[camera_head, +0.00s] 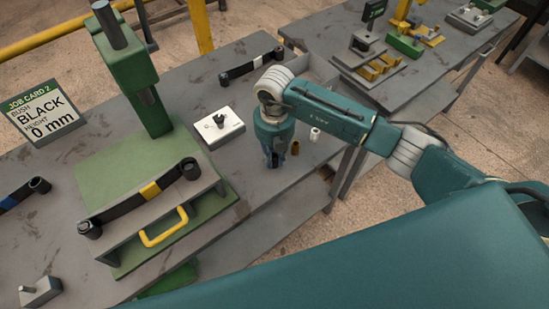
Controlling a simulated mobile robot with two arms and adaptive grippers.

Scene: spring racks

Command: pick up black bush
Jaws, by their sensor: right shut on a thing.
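My right gripper (272,160) points down at the front part of the grey bench, with its fingers shut at bench height. It is shut on a small dark thing, taken to be the black bush, which the fingers almost wholly hide. A brass bush (295,148) stands just to the right of the fingers, and a white bush (315,134) stands further right. The job card (41,112) at the left reads bush black, height 0 mm. My left gripper is not in view.
A green press (130,70) stands at the left, with a leaf spring (145,194) with a yellow band before it. A white block (219,128) with a dark pin sits left of my gripper. Another dark spring (250,67) lies behind. A second bench (400,85) is at right.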

